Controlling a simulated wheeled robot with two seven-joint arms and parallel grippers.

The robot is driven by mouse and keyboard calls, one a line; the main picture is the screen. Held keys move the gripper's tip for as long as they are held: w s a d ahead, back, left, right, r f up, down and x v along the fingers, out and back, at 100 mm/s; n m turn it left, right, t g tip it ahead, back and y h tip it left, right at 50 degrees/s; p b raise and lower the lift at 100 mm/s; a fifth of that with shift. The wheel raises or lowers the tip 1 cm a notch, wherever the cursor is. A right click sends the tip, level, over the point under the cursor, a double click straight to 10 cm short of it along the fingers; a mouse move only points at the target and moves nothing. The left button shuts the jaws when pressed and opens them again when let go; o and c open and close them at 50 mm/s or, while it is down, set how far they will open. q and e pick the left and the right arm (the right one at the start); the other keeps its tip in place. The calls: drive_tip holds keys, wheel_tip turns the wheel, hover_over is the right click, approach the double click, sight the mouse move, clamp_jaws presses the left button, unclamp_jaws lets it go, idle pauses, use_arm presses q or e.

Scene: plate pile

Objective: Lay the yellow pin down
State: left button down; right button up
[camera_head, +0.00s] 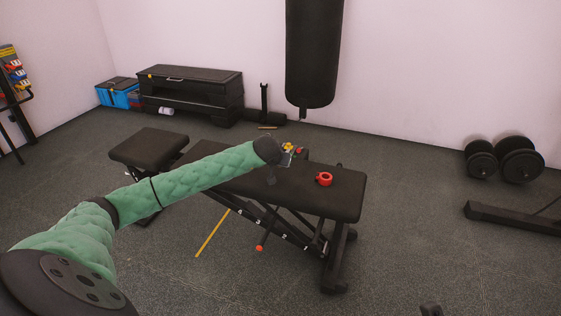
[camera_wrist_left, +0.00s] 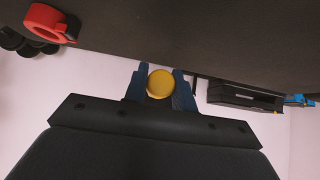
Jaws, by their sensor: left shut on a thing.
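The yellow pin (camera_wrist_left: 160,84) shows in the left wrist view as a round yellow end between the two blue fingers of my left gripper (camera_wrist_left: 160,90). The gripper is shut on it. In the head view my left gripper (camera_head: 287,153) is over the far side of the black bench (camera_head: 335,200), with a small yellow patch of the pin (camera_head: 287,147) showing. The wrist and fingers hide most of the pin, so its tilt and whether it touches the bench cannot be told.
A red ring-shaped thing (camera_head: 324,179) lies on the bench to the right of the gripper; it also shows in the left wrist view (camera_wrist_left: 45,24). A black punching bag (camera_head: 313,60) hangs behind. Dumbbells (camera_head: 519,160) stand at right.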

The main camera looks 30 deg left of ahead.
use_arm(q)
drive_tip(key=shift+f+b, duration=0.75)
drive_tip(key=shift+f, duration=1.65)
drive_tip(key=c, duration=1.1)
unclamp_jaws()
drive_tip(key=shift+c, duration=0.2)
drive_tip(key=shift+o, duration=0.4)
